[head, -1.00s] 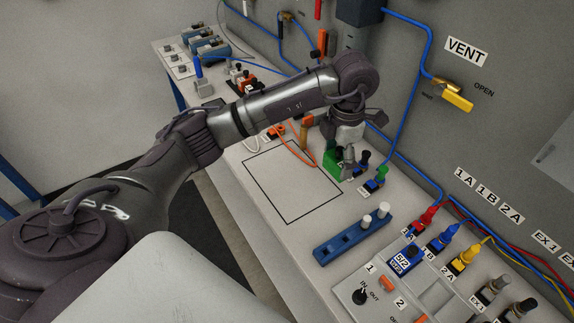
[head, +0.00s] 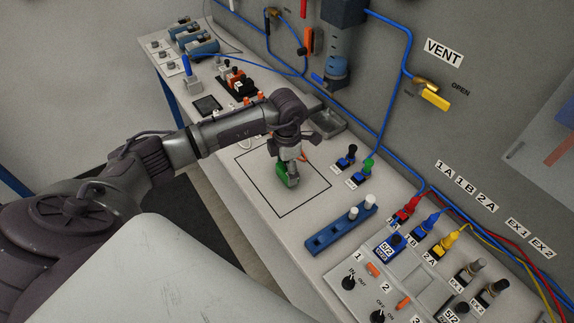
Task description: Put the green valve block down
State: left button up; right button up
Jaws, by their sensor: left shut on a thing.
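The green valve block (head: 283,177) is inside the black outlined rectangle (head: 318,204) on the grey bench. My left gripper (head: 290,178) points down and is shut on the block. The gripper hides part of it, and I cannot tell whether its underside touches the bench. My right gripper is not in view.
A grey tray (head: 328,118) lies behind my gripper, against the wall. The outline's front part is clear.

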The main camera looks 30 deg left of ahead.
pick_arm(q)
jog(key=shift+f, duration=0.15)
jog(key=o, duration=1.2)
jog(key=shift+o, duration=0.4)
